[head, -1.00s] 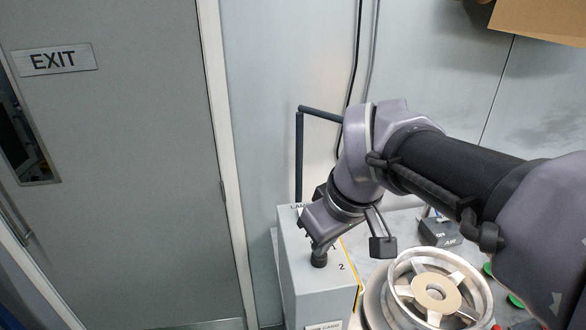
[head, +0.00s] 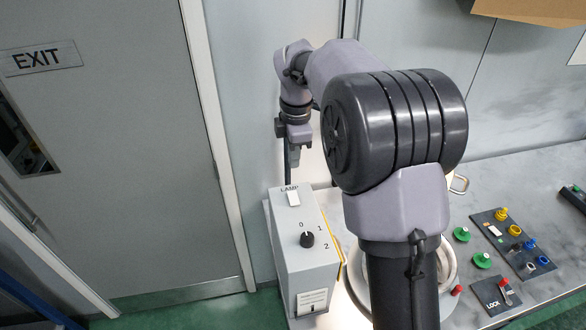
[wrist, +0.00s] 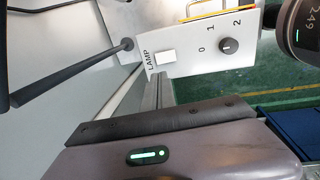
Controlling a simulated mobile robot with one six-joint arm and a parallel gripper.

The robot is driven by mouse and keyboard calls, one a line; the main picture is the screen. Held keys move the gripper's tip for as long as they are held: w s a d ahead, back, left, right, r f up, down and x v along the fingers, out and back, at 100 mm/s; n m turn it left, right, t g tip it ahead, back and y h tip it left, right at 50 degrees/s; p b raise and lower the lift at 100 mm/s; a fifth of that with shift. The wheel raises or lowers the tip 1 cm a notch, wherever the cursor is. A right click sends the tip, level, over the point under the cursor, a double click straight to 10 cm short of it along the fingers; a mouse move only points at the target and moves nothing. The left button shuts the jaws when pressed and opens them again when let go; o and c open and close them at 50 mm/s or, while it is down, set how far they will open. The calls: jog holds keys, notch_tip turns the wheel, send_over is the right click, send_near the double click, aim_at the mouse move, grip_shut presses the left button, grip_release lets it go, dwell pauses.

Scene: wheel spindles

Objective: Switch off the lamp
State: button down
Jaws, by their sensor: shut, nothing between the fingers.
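The lamp control box (head: 311,262) is a pale grey box at the bench's left end. Its top has a white rocker switch (head: 293,198) marked LAMP and a black knob (head: 307,240) marked 0, 1, 2. The wrist view shows the switch (wrist: 166,57) and knob (wrist: 228,46) unobstructed; I cannot tell the knob's exact setting. My gripper (head: 293,158) is shut and empty, above and behind the box, apart from both controls. A dark lamp arm (wrist: 75,68) shows in the wrist view. The lamp head is not visible, but bright light falls beside the box.
The grey bench (head: 490,180) extends right, with a metal wheel (head: 446,265) partly hidden by my arm. Panels with coloured knobs (head: 515,243) and a LOCK panel (head: 497,293) lie on it. A grey EXIT door (head: 110,160) stands left. A cardboard box (head: 535,10) hangs at top right.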

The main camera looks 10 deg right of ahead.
aim_at(292, 194)
jog(key=f, duration=0.4)
jog(key=w+f+b, duration=0.1)
jog(key=f, duration=0.3)
jog(key=f+b, duration=0.1)
jog(key=f, duration=0.2)
jog(key=shift+w+f, duration=0.2)
jog(key=shift+f, duration=0.2)
jog(key=shift+f, duration=0.15)
jog(key=shift+s+r, duration=0.2)
jog(key=shift+s, duration=0.55)
jog(key=shift+w, duration=0.1)
jog(key=shift+r, duration=0.3)
notch_tip(292, 194, up, 17)
jog(key=s+p, duration=0.2)
jog(key=p, duration=0.1)
jog(key=shift+f+p, duration=0.15)
jog(key=shift+p, duration=0.15)
jog(key=shift+s, duration=0.1)
